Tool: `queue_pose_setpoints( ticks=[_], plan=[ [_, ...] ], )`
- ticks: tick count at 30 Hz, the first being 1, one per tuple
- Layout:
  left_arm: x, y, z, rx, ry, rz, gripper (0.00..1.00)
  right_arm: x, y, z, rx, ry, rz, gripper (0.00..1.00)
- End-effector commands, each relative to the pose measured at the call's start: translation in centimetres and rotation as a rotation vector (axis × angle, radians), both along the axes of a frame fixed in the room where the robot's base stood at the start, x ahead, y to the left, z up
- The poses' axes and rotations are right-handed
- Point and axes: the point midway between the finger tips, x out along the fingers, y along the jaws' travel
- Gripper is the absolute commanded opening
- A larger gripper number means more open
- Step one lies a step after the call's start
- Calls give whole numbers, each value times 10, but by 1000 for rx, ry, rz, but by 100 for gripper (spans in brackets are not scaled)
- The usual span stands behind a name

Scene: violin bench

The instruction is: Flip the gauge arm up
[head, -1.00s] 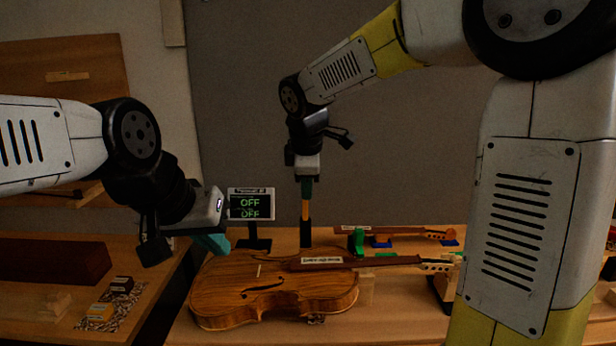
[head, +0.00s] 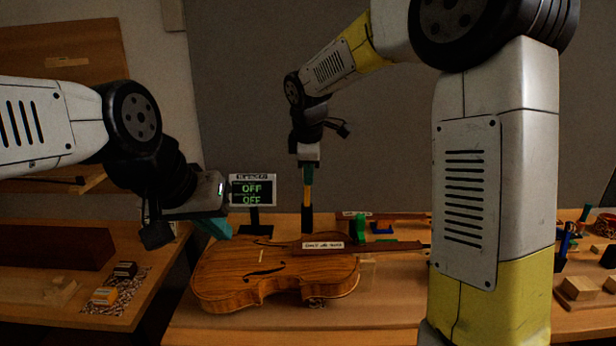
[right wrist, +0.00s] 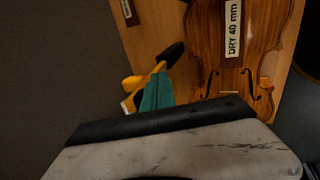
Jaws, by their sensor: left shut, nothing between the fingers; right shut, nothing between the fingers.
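In the right wrist view a yellow piece (right wrist: 131,84) with a black end (right wrist: 173,55) lies beside the violin body (right wrist: 215,70). My right gripper (head: 308,174) is shut, pointing down over the orange piece; its teal fingers (right wrist: 157,92) overlap the yellow piece, and contact is unclear. My left gripper (head: 216,228) is shut and empty, left of the display.
A label (right wrist: 233,28) on the violin reads DRY 40 mm. A second instrument neck (head: 400,216) with green and blue supports lies behind. Small wooden blocks (head: 578,288) and tools (head: 565,240) are at right. A patterned mat (head: 120,300) is at left.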

Motion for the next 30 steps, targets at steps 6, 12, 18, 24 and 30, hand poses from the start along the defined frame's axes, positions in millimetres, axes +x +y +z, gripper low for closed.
queue_pose_setpoints(
  ticks=[6,12,18,24,30],
  plan=[
    [0,0,0,0,0,0,0,19,-1,4,4,86,-1,0],
    [0,0,0,0,1,0,0,27,0,6,3,84,1,0],
    [0,0,0,0,0,0,0,28,0,6,3,80,1,0],
    [0,0,0,0,0,0,0,28,0,6,3,78,1,0],
    [0,0,0,0,0,0,0,19,0,2,3,80,1,0]
  ],
)
